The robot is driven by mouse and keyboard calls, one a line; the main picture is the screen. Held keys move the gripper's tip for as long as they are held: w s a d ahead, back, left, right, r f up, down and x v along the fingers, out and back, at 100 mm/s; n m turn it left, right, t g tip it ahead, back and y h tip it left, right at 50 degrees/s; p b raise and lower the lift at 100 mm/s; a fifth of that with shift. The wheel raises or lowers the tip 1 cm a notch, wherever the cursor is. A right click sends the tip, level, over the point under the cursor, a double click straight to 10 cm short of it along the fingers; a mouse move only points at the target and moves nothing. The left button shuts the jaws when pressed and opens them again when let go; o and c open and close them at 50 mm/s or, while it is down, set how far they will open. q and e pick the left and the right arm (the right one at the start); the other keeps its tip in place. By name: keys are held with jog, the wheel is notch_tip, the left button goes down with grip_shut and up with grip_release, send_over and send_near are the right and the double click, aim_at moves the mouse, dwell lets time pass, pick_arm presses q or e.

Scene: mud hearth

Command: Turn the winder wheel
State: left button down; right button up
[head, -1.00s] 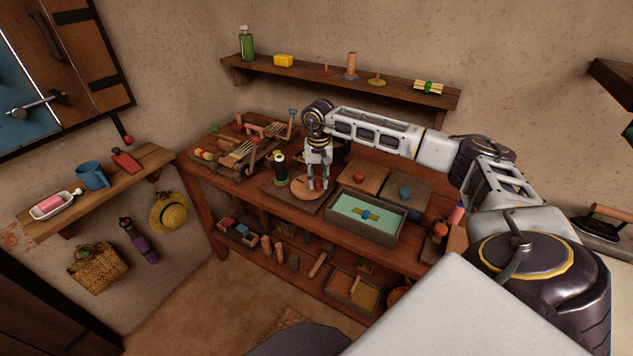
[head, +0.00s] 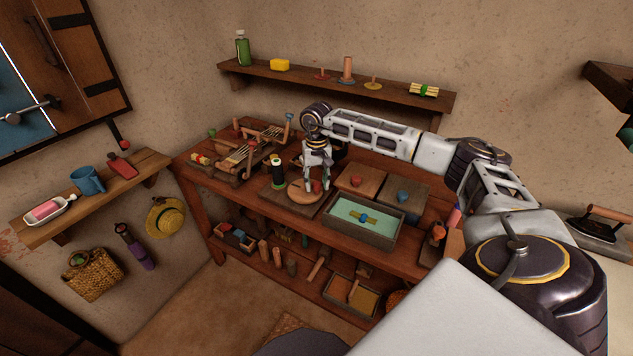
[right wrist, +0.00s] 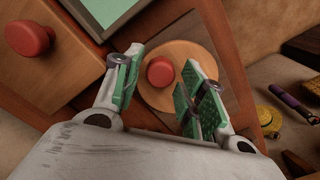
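The winder wheel (head: 297,194) is a round, light wooden disc lying flat on a dark board on the workbench. Its red knob (right wrist: 160,72) stands off-centre on the disc, which also shows in the right wrist view (right wrist: 181,52). My right gripper (head: 317,187) is above the wheel, pointing down. In the right wrist view its green-padded fingers are spread on either side of the knob, with gaps showing, so it is open and holds nothing. A dark spool with a green-yellow base (head: 278,173) stands beside the wheel. My left gripper is not in view.
A tray with a pale green inside (head: 398,236) and boards with a red knob (head: 356,181) and a blue knob (head: 403,196) lie right of the wheel. A wooden frame with strings (head: 243,153) is to the left. A wall shelf (head: 330,86) hangs behind.

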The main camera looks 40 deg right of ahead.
jog(key=shift+r, duration=0.85)
notch_tip(320, 180, up, 10)
jog(key=shift+r, duration=0.15)
dwell(0.7)
